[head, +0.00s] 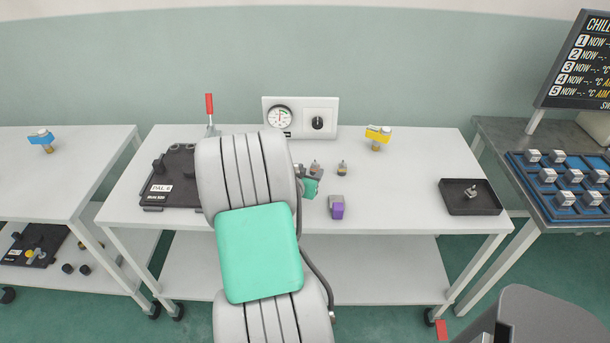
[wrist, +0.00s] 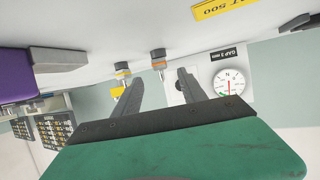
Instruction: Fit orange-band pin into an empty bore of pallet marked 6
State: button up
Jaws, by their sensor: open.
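The orange-band pin (wrist: 158,62) stands on the table between the lines of my two fingers in the wrist view, which is upside down. It also shows in the head view (head: 315,167), just beyond my gripper (head: 311,184) and partly hidden by it. My gripper's fingers (wrist: 160,75) are open and empty; I cannot tell whether they reach around the pin. A yellow-band pin (wrist: 123,70) stands beside it, also in the head view (head: 342,168). The dark pallet marked 6 (head: 168,194) lies on the table at left; my arm covers its right part, and its bores are unclear.
A purple-and-grey block (head: 337,208) stands right of my gripper. A gauge panel (head: 300,118) and a yellow-topped part (head: 377,138) are at the back. A black tray (head: 456,207) holding a small part lies at right. The table between block and tray is clear.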

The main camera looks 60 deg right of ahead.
aim_at(314, 166)
jog(key=x, duration=0.5)
jog(key=shift+d+f, duration=0.1)
jog(key=shift+w, duration=0.1)
grip_shut()
dwell(0.3)
dwell(0.5)
dwell(1.1)
jog(key=c, duration=0.6)
grip_release()
jog(key=shift+c, duration=0.2)
grip_shut()
